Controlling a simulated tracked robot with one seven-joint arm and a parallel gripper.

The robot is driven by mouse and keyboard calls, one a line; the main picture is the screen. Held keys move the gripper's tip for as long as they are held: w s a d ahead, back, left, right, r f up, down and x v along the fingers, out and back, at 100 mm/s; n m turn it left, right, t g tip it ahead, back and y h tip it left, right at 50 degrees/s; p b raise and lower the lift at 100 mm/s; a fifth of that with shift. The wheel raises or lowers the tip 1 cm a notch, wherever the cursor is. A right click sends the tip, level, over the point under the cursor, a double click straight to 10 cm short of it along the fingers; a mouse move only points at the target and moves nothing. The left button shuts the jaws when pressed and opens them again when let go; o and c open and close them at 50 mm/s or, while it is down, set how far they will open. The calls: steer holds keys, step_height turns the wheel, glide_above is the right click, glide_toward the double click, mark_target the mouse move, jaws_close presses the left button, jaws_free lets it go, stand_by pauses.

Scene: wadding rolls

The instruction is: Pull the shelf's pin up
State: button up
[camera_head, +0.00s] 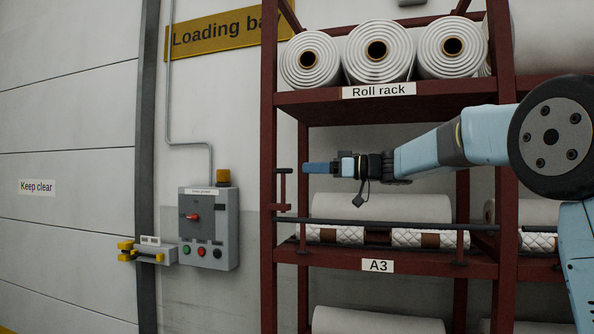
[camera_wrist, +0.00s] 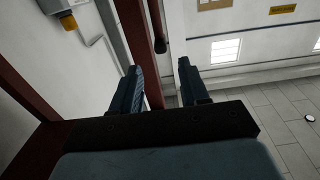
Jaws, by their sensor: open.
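The pin (camera_head: 283,188) is a dark red upright rod with a short crossbar on top, standing by the rack's left front post above shelf A3. My gripper (camera_head: 307,167) reaches leftward at about the height of the crossbar, its blue fingertips a little right of it in the head view. In the wrist view my gripper (camera_wrist: 160,65) is open, with nothing held between its fingers. A thin red bar with a dark end (camera_wrist: 161,46) shows beyond the gap between the fingertips; I cannot tell surely whether it is the pin.
The red rack (camera_head: 268,130) holds white rolls (camera_head: 376,70) above and quilted rolls (camera_head: 430,238) on shelf A3. A dark bar (camera_head: 390,224) runs across the front of that shelf. A grey control box (camera_head: 222,250) hangs on the wall at left.

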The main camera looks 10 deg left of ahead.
steer(key=shift+s+d, duration=0.2)
steer(key=shift+d, duration=2.1)
steer(key=s+d+f+m+t+h, duration=0.2)
steer(key=s+d+f+m+h, duration=0.6)
steer(key=s+d+f, duration=0.6)
steer(key=s+d+f+m+t+h, duration=0.2)
steer(key=s+d+f+m+h, duration=0.7)
steer(key=s+d+f, duration=0.5)
steer(key=s+d+h, duration=0.1)
steer(key=s+d, duration=0.3)
steer(key=s, duration=0.3)
steer(key=shift+s, duration=0.3)
